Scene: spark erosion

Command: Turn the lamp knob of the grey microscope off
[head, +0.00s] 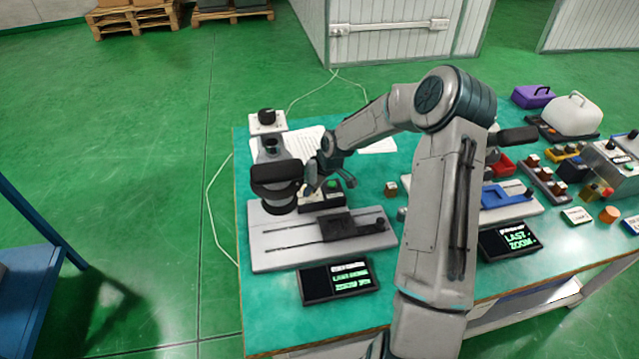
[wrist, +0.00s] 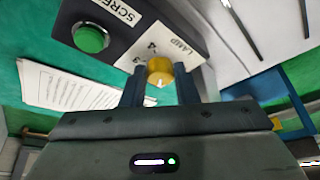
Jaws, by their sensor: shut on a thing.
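The grey microscope (head: 268,236) stands at the left of the teal table, with a dark head and a flat pale base. Beside its column is a dark control box (head: 322,200). In the wrist view, the box carries a green button (wrist: 90,38) and a pale plate labelled LAMP (wrist: 180,47) with the marks 3 and 4. The yellow lamp knob (wrist: 160,70) has a small white mark on its side toward my gripper. My gripper (wrist: 160,84) is shut on this knob, a finger on each side. In the head view my gripper (head: 311,187) hides the knob.
A dark display (head: 340,282) lies in front of the microscope. A second microscope with a blue stage (head: 505,194) stands to the right, partly behind my arm. Paper sheets (head: 380,146) lie behind. Boxes and small parts crowd the table's right end.

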